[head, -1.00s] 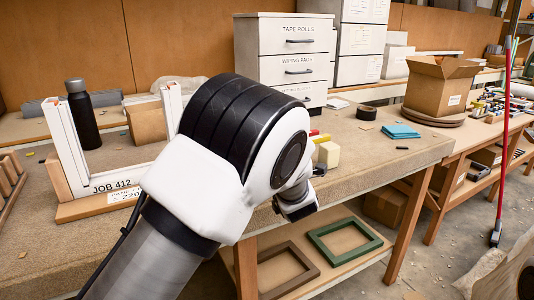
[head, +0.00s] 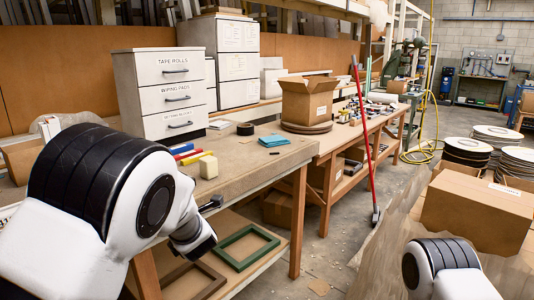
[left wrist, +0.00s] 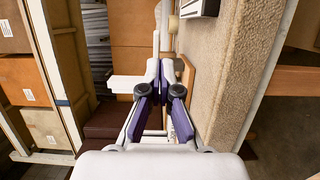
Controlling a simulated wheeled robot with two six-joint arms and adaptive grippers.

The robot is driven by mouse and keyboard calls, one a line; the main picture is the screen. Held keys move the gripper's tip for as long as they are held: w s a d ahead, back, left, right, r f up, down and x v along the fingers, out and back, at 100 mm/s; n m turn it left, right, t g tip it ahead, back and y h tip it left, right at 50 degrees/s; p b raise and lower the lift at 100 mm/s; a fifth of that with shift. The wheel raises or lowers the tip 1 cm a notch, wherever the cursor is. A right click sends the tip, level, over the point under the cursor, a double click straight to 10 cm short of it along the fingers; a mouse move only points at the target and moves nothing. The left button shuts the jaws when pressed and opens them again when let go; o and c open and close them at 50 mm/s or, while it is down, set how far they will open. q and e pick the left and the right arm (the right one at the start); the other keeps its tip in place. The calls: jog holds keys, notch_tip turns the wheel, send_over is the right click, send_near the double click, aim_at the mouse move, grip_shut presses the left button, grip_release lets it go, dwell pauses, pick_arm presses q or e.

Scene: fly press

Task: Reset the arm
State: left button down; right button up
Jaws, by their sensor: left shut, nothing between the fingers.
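My left arm (head: 100,190) enters from the left in the head view, bent in front of the workbench (head: 240,165). Its gripper is not clearly visible there. In the left wrist view my left gripper (left wrist: 164,75) is shut and empty, its purple and dark fingers together. The speckled bench top (left wrist: 213,85) runs along the right side of that view, beside the fingers. My right arm (head: 440,268) shows only as a rounded link at the bottom right, and its gripper is out of view. A green machine (head: 402,62) stands far back; I cannot make out its arm.
A labelled drawer cabinet (head: 160,90), a yellow block (head: 208,166) and blue pads (head: 273,141) are on the bench. An open carton (head: 305,100) stands farther along. A red pole (head: 365,140) leans at the bench.

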pick_arm(q)
jog(key=s+a+f+g+p, duration=0.2)
jog(key=a+f+g, duration=0.15)
jog(key=f, duration=0.65)
jog(key=s+a+f+m+g+h+p, duration=0.2)
jog(key=s+f+m, duration=0.2)
jog(key=s+f, duration=0.5)
jog(key=s+a+f+m+g+h+p, duration=0.25)
jog(key=s+f, duration=0.45)
jog(key=f, duration=0.4)
jog(key=s+d+f+m+g+h, duration=0.1)
jog(key=s+d+m+g+h, duration=0.1)
jog(key=s+m, duration=0.4)
jog(key=s+d+f+m+g+h+p, duration=0.1)
jog(key=s+m, duration=0.5)
jog(key=s, duration=0.7)
jog(key=s+d+f+m+g+h, duration=0.2)
jog(key=s+d+f+m+g, duration=0.1)
jog(key=s, duration=0.6)
jog(key=d+m+g, duration=0.1)
jog(key=d+m, duration=0.1)
jog(key=m, duration=0.1)
jog(key=shift+s+f+h, duration=0.15)
jog(key=shift+f+h, duration=0.1)
jog(key=shift+h, duration=0.1)
